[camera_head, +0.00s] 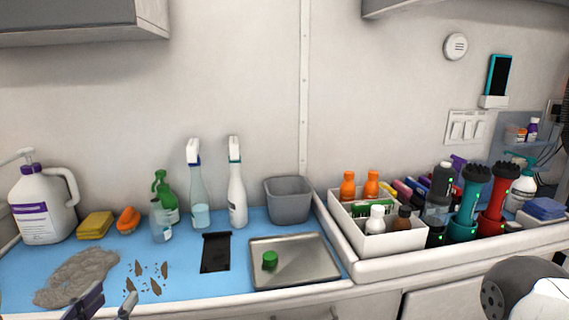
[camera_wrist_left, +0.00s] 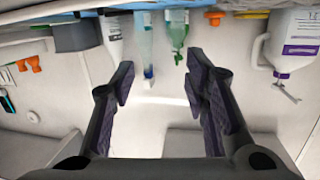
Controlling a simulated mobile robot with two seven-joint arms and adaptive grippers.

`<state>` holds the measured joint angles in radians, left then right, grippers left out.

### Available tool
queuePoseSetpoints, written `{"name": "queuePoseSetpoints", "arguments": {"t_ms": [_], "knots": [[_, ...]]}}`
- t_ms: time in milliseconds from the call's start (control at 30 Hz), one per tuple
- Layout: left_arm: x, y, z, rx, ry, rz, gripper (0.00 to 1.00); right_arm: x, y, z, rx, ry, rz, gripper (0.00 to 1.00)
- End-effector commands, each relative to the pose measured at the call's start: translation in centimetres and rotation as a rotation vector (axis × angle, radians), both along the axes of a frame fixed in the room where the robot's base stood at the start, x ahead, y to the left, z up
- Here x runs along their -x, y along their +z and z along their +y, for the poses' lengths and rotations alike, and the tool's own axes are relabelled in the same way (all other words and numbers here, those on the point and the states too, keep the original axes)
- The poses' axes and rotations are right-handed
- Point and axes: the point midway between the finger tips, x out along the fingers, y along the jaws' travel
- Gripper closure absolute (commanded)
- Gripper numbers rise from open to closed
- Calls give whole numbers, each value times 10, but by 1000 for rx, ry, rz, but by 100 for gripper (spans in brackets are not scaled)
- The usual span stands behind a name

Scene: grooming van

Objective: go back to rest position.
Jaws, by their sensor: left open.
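My left gripper (camera_head: 108,303) shows at the bottom left of the head view, at the front edge of the blue counter mat (camera_head: 185,290). Its two fingers are apart and it is near the grey cloth-like heap (camera_head: 80,277) and the brown scraps. In the left wrist view the same gripper (camera_wrist_left: 160,78) is open, with nothing between its fingers. The counter shows upside down there, with bottles beyond the fingertips. My right gripper is not in view; a rounded white and grey part of my own body shows at the lower right of the head view.
A white jug (camera_head: 40,205), a yellow sponge (camera_head: 95,225) and spray bottles (camera_head: 236,195) stand along the back. A metal tray (camera_head: 312,262) holds a green piece. A grey bin (camera_head: 288,203) and a white caddy (camera_head: 400,240) with bottles stand to the right.

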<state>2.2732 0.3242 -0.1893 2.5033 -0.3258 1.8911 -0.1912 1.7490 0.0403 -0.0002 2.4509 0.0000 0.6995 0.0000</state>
Motion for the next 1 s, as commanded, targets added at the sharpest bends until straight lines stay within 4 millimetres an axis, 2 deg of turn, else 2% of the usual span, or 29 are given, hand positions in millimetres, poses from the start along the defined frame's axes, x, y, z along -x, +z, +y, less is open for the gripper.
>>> {"name": "queuePoseSetpoints", "arguments": {"t_ms": [33, 167, 267, 333, 367, 400, 433, 500, 533, 600, 667, 767, 1000], "knots": [[6, -26, -6, 8, -12, 94, 58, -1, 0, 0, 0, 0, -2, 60], [35, -97, -21, 33, -29, 371, 58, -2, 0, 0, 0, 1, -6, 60], [77, -154, -35, 57, -36, 624, 58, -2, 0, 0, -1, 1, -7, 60], [121, -195, -45, 75, -34, 837, 58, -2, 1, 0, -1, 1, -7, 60], [144, -211, -50, 83, -30, 935, 58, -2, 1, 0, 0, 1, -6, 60], [175, -229, -56, 92, -25, 1064, 58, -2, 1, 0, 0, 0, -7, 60], [199, -239, -59, 99, -17, 1155, 58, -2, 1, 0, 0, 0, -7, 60], [249, -255, -67, 111, 1, 1342, 58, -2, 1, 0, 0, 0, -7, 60], [268, -258, -70, 114, 9, 1408, 58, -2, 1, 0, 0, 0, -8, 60], [302, -262, -74, 120, 25, 1530, 58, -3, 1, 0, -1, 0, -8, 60], [320, -262, -77, 123, 35, 1597, 58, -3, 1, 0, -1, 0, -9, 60], [333, -262, -79, 126, 43, 1642, 58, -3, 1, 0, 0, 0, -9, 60], [332, -262, -78, 126, 43, 1643, 58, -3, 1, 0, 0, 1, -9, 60]]}}
